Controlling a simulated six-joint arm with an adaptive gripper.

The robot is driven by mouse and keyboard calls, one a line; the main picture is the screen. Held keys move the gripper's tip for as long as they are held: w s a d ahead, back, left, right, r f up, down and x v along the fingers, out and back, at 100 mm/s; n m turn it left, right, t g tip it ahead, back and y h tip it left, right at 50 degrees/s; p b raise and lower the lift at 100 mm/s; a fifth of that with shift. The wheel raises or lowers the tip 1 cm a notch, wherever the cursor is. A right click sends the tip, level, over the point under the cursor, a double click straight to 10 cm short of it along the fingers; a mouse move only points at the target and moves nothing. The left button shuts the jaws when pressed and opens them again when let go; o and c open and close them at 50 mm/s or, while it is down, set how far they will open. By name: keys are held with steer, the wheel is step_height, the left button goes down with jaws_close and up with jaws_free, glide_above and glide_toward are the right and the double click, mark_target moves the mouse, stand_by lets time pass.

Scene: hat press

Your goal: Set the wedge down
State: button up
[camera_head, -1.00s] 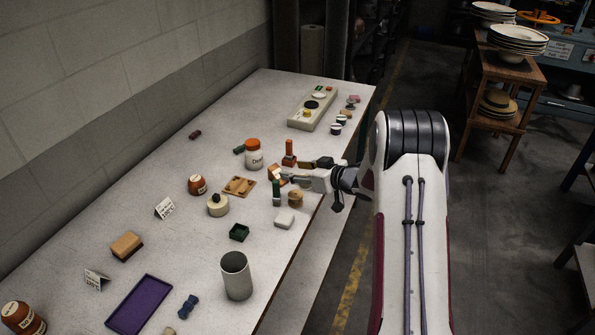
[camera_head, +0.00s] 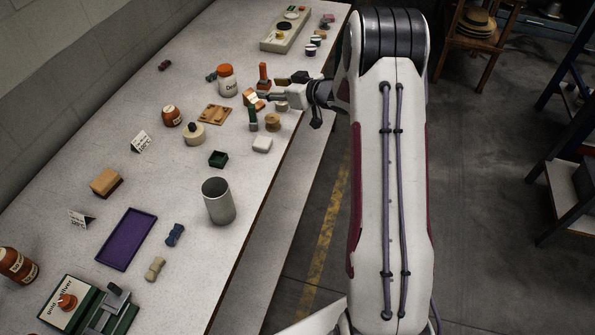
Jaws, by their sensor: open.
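A small orange-brown block (camera_head: 249,94) with a pale face, which looks like the wedge, sits on the table toward its right edge. It is small and partly overlapped, so its exact shape and tilt are hard to tell. My gripper (camera_head: 274,88) reaches in from the right, low over the table. Its fingers are open, one toward the back and one toward the front, with the tips just right of the block. I cannot tell whether a fingertip still touches it.
Close around my gripper stand an orange upright piece (camera_head: 263,76), a green upright piece (camera_head: 252,120), a round wooden piece (camera_head: 272,122) and a white jar with orange lid (camera_head: 227,82). A grey cup (camera_head: 218,202) and purple tray (camera_head: 126,239) lie nearer.

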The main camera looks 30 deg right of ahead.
steer(key=s+a+r+m+g+h, duration=0.15)
steer(key=s+r+h, duration=0.25)
steer(key=s+r, duration=0.45)
steer(key=s+a+r+m+h, duration=0.1)
steer(key=s+r+m+h, duration=0.15)
steer(key=s+r, duration=0.65)
steer(key=s+a+g, duration=0.1)
steer(key=s+a, duration=0.3)
steer(key=s, duration=0.6)
steer(key=s+a+g+y, duration=0.1)
steer(key=s+a, duration=0.4)
steer(key=s, duration=0.5)
steer(key=s+a+f+g+y, duration=0.1)
steer(key=s+a+g, duration=0.2)
steer(key=s, duration=0.7)
steer(key=shift+s+a, duration=0.15)
steer(key=shift+a, duration=0.75)
